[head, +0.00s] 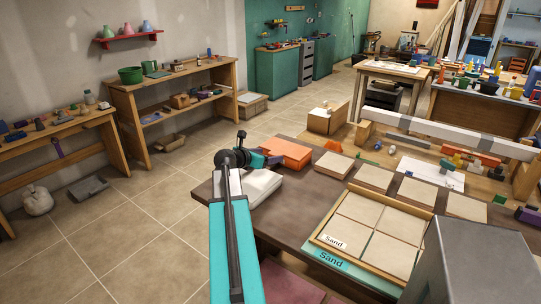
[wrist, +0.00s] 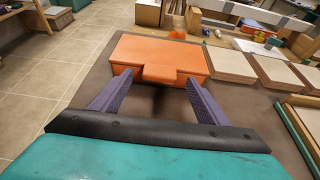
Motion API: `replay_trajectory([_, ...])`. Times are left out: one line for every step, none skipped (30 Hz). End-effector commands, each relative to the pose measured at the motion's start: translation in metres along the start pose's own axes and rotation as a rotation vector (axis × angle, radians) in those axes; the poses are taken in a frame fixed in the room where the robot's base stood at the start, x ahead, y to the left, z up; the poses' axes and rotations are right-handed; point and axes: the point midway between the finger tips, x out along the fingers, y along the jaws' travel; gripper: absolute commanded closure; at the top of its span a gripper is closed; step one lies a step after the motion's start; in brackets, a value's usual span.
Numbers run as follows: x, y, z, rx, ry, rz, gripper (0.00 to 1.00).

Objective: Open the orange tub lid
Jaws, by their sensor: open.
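The orange tub (wrist: 155,58) sits on the brown table top, ahead of my gripper, with its lid down. A short orange tab (wrist: 156,75) sticks out from the lid's near edge. The tub also shows in the head view (head: 288,152), partly behind my arm. My gripper (wrist: 152,86) is open. Its two purple fingers stand apart on either side of the tab, near the tub's front face. I cannot tell whether they touch the tub. Nothing is between the fingers except the tab just ahead. In the head view the fingers (head: 274,160) are small beside the tub.
A white block (head: 258,186) lies on the table beside my arm. Square tan tiles (head: 333,165) lie right of the tub, and a wooden tray marked Sand (head: 318,236) is nearer. A long white beam (head: 425,128) stands behind. The table's left edge is close to the tub.

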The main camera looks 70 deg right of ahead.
Motion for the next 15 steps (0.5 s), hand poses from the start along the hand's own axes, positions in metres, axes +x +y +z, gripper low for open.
replay_trajectory([0.008, 0.001, 0.001, 0.000, 0.001, -0.002, 0.31])
replay_trajectory([0.011, 0.001, 0.001, 0.000, 0.001, -0.002, 0.31])
replay_trajectory([0.015, 0.001, 0.001, 0.000, 0.001, -0.002, 0.31])
replay_trajectory([0.018, 0.001, 0.001, 0.000, 0.001, -0.001, 0.31])
replay_trajectory([0.020, 0.001, 0.000, 0.000, 0.001, -0.001, 0.31])
replay_trajectory([0.023, 0.001, 0.000, 0.000, 0.001, -0.001, 0.31])
replay_trajectory([0.024, 0.001, 0.000, 0.000, 0.001, 0.000, 0.31])
replay_trajectory([0.025, 0.001, 0.000, 0.000, 0.001, 0.000, 0.31])
replay_trajectory([0.027, 0.001, 0.000, 0.000, 0.001, 0.000, 0.31])
replay_trajectory([0.028, 0.001, 0.000, 0.000, 0.000, 0.000, 0.31])
replay_trajectory([0.028, 0.001, 0.000, 0.000, 0.000, 0.000, 0.31])
replay_trajectory([0.029, 0.001, 0.000, 0.000, 0.000, 0.000, 0.31])
replay_trajectory([0.029, 0.001, 0.000, 0.000, 0.000, 0.000, 0.31])
replay_trajectory([0.029, 0.001, 0.000, 0.000, 0.000, 0.001, 0.31])
replay_trajectory([0.029, 0.001, 0.000, 0.000, 0.000, 0.001, 0.31])
